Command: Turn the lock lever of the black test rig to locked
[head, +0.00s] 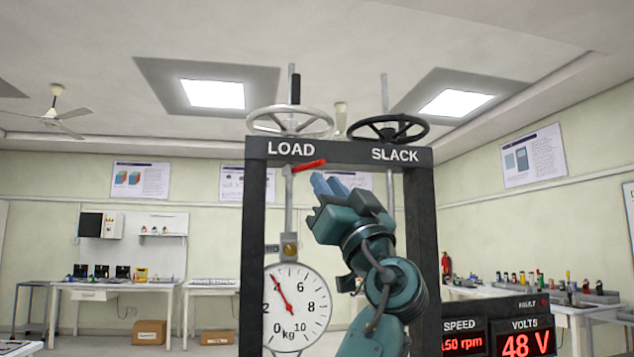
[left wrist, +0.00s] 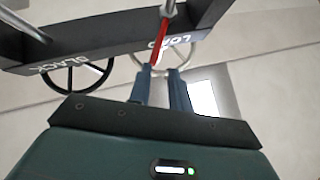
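The black test rig (head: 348,152) is an upright frame with LOAD and SLACK on its top beam. A red lock lever (head: 308,166) sits below the LOAD label on the LOAD rod and points right, slightly upward. My left gripper (head: 327,183) is just below and right of the lever's free end. In the left wrist view, the gripper (left wrist: 160,72) has a gap between its two fingers, and the tip of the red lever (left wrist: 160,40) is at the fingertips, nearer the left finger. I cannot tell if they touch. My right gripper is not in view.
A pale handwheel (head: 290,121) and a black handwheel (head: 388,128) top the beam. A round kg dial (head: 296,306) hangs from the LOAD rod. SPEED and VOLTS displays (head: 498,335) stand at lower right. Workbenches line the walls behind.

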